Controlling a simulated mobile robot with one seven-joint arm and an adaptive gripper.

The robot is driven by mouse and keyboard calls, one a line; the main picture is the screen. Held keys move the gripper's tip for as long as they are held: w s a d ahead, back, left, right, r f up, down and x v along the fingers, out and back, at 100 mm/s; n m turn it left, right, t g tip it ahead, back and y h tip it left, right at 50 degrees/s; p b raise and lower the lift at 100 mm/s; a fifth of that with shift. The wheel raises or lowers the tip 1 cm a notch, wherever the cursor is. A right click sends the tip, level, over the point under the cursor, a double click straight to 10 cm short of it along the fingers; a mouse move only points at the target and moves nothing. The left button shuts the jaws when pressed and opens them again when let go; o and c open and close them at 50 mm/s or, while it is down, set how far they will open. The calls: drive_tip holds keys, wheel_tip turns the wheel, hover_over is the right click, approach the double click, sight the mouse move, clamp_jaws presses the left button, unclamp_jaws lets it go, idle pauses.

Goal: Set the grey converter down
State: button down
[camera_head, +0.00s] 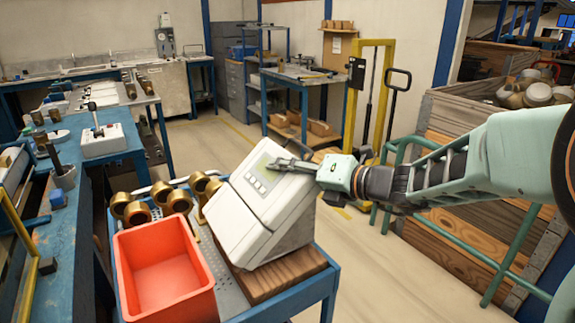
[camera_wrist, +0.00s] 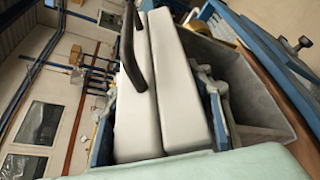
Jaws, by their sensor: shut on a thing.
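The grey converter (camera_head: 255,222), a pale boxy unit with a small display and buttons, stands tilted over the blue cart in the head view. My gripper (camera_head: 292,165) is shut on its upper right edge. Its underside is at or just above a wooden block (camera_head: 285,277); I cannot tell whether they touch. In the wrist view the pale casing of the converter (camera_wrist: 185,90) fills the middle, between my gripper's fingers (camera_wrist: 160,105), with a dark curved strip across it.
The blue cart (camera_head: 328,283) also carries an open orange bin (camera_head: 165,265) and several brass fittings (camera_head: 140,210), close on the converter's left. A workbench with a white device (camera_head: 103,140) is at left. A wooden crate (camera_head: 470,225) and green rail stand at right.

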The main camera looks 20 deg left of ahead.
drive_tip(key=shift+a+f, duration=0.1)
drive_tip(key=shift+f, duration=0.7)
drive_tip(key=c, duration=1)
unclamp_jaws()
drive_tip(key=shift+f, duration=0.2)
drive_tip(key=shift+d, duration=0.2)
drive_tip(key=p+v, duration=0.1)
drive_tip(key=v, duration=1.1)
